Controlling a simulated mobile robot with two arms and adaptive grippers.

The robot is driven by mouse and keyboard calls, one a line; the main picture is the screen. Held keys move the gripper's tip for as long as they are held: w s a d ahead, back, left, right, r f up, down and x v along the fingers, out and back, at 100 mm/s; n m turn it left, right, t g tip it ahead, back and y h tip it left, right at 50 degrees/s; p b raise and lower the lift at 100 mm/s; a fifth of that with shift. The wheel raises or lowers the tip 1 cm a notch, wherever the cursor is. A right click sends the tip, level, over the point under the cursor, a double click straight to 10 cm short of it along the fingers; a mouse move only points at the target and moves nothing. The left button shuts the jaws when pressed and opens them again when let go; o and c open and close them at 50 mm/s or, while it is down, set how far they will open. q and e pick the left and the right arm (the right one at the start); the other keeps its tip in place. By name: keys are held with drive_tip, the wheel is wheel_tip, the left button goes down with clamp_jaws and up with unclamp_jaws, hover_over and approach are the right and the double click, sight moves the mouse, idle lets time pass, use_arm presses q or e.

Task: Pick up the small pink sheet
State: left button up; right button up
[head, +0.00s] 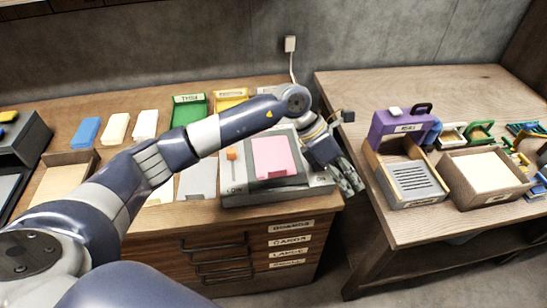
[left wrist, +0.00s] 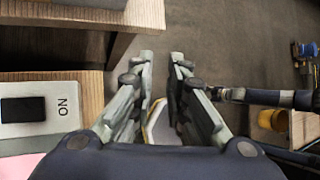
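A pink surface also shows in the bottom left corner of the left wrist view (left wrist: 15,166). My left gripper (head: 350,184) is just right of the machine, pointing down past the bench edge and apart from the sheet. In the left wrist view its fingers (left wrist: 162,60) are apart, with a gap between the tips. A pale, yellow-edged shape (left wrist: 158,122) shows between the finger bases; I cannot tell what it is. My right gripper does not show clearly.
The machine's orange lever (head: 231,154) stands left of the sheet. Coloured blocks and trays, including a green tray (head: 188,108), lie farther left. The right bench holds a purple box (head: 402,127) and an open wooden box (head: 487,176). A gap separates the benches.

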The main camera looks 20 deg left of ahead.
use_arm(q)
drive_tip(key=w+a+y, duration=0.3)
drive_tip(key=a+y, duration=0.2)
drive_tip(key=a, duration=0.6)
drive_tip(key=r+y, duration=0.1)
drive_tip(key=y, duration=0.2)
hover_over(277, 168)
drive_tip(key=s+d, duration=0.2)
drive_tip(key=f, duration=0.1)
drive_tip(key=f+p, duration=0.1)
drive_tip(key=f, duration=0.2)
drive_tip(key=shift+s+a+f, duration=0.2)
drive_tip(key=shift+a, duration=0.15)
wheel_tip(277, 168, down, 5)
drive_tip(key=p, duration=0.3)
drive_tip(key=shift+s+f, duration=0.15)
drive_tip(key=shift+f, duration=0.35)
clamp_jaws()
drive_tip(key=shift+r, duration=0.1)
